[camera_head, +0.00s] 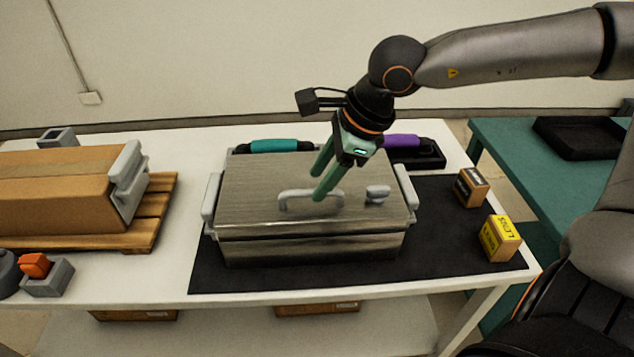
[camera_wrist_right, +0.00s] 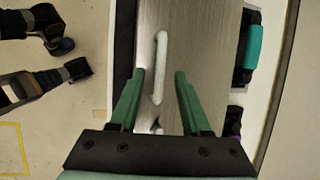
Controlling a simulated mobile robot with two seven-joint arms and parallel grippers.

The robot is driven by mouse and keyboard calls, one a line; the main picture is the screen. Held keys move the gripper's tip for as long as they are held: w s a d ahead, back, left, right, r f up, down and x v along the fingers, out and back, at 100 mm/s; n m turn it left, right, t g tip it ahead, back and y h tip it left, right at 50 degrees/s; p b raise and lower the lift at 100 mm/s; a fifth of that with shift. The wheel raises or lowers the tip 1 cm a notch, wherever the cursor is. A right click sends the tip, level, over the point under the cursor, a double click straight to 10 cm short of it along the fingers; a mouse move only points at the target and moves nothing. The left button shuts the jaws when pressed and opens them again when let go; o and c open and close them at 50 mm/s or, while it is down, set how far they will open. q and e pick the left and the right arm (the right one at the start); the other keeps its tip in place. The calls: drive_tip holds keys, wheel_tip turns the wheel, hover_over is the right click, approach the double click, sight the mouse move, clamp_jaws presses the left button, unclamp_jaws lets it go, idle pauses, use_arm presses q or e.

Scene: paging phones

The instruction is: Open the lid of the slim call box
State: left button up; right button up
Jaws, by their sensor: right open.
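The call box (camera_head: 310,245) is a wide metal box on a black mat, with its brushed lid (camera_head: 250,180) down. A pale bar handle (camera_head: 297,194) stands on the lid, left of a small grey knob (camera_head: 377,192). My right gripper (camera_head: 319,184) is open over the lid, its green fingers pointing down by the handle's right part. In the right wrist view the handle (camera_wrist_right: 161,60) shows ahead of and between the open fingertips (camera_wrist_right: 159,74). I cannot tell whether they touch it. My left gripper is not in view.
Teal (camera_head: 274,146) and purple (camera_head: 401,141) handsets lie behind the box. Two small cartons (camera_head: 471,187) (camera_head: 498,239) stand on the mat's right side. A brown box (camera_head: 55,190) on a wooden pallet (camera_head: 150,225) fills the left. The mat (camera_head: 445,225) is bare between box and cartons.

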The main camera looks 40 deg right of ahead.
drive_tip(key=shift+x, duration=0.95)
drive_tip(key=shift+c, duration=0.3)
clamp_jaws()
idle(0.5)
